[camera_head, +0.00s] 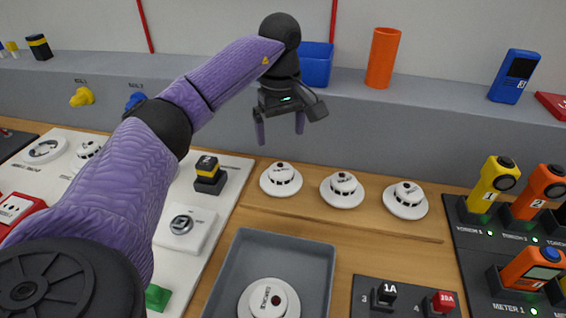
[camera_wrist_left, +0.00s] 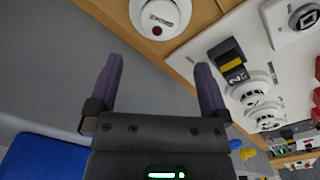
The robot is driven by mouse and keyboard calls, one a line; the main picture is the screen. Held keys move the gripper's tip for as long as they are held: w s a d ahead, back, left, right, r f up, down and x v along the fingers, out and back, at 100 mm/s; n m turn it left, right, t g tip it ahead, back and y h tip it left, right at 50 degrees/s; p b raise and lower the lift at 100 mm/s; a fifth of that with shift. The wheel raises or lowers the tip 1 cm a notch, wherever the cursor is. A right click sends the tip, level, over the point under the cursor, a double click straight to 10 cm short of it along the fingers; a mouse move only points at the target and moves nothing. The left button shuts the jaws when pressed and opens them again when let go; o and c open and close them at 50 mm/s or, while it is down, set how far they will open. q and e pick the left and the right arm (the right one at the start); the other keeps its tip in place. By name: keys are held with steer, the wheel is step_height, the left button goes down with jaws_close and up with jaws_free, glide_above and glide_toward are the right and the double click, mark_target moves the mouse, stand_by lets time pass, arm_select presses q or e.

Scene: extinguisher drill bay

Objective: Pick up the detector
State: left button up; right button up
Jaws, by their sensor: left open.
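Three round white detectors sit in a row on a wooden strip: the left one (camera_head: 281,180), the middle one (camera_head: 342,190) and the right one (camera_head: 405,200). Another white detector (camera_head: 268,300) lies in the grey tray (camera_head: 233,262). My left gripper (camera_head: 280,132) is open and empty, fingers pointing down, above and behind the left detector of the row. In the left wrist view a white detector (camera_wrist_left: 163,14) with a dark red spot lies beyond the open fingers, partly cut off by the top edge. My right gripper is not in view.
A white panel (camera_head: 222,178) on the left carries more white round units and a yellow-black block (camera_head: 208,172). Torches and meters stand in a dark rack (camera_head: 476,262) at right. A blue bin (camera_head: 316,66) and an orange cylinder (camera_head: 382,58) stand on the back ledge.

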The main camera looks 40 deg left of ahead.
mark_target(282, 170)
arm_select(q)
steer(key=f+b, duration=0.1)
steer(key=f, duration=0.2)
steer(key=f+b, duration=0.1)
steer(key=f, duration=0.2)
steer(key=f+b, duration=0.1)
steer(key=f, duration=0.2)
steer(key=shift+s+d+f, duration=0.2)
steer(key=shift+d+f, duration=0.05)
steer(key=shift+d, duration=0.1)
steer(key=shift+f, duration=0.4)
steer(key=shift+r, duration=0.1)
steer(key=shift+c, duration=0.4)
steer(key=c, duration=1.1)
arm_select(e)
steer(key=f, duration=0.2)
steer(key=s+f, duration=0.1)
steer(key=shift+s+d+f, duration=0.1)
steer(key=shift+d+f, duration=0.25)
